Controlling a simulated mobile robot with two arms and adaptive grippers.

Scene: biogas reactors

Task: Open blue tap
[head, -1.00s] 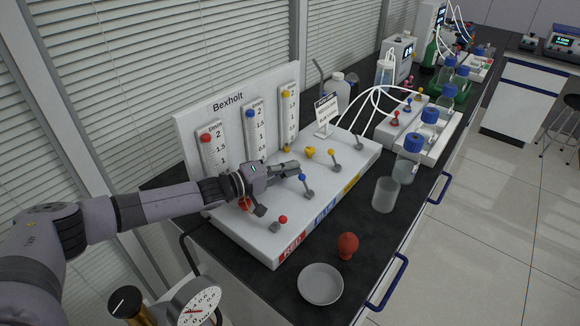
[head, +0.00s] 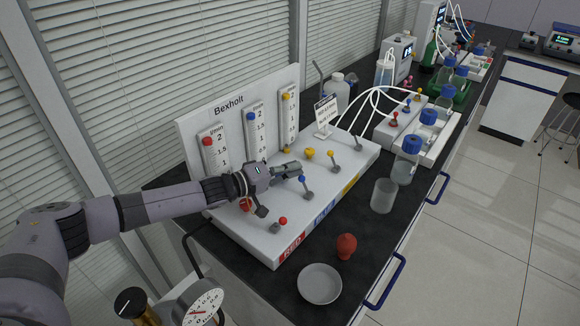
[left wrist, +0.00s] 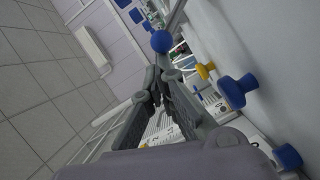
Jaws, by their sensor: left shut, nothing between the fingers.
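The white Bexholt panel (head: 264,235) carries a row of taps with coloured ends. The blue-ended lever (head: 301,179) rises above the blue label (head: 325,214). Its blue ball (left wrist: 161,41) shows just beyond the fingertips in the left wrist view. A blue knob (left wrist: 238,90) is to the right of the fingers there; in the head view my left gripper hides it. My left gripper (head: 300,170) is shut and empty, its tips close behind the blue ball. Whether they touch it, I cannot tell. My right gripper is out of view.
The red-ended lever (head: 283,220) and yellow-ended lever (head: 331,153) flank the blue one. A yellow knob (head: 309,153) stands behind. A white dish (head: 320,284), red bulb (head: 346,246) and glass beaker (head: 383,195) stand on the dark bench in front.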

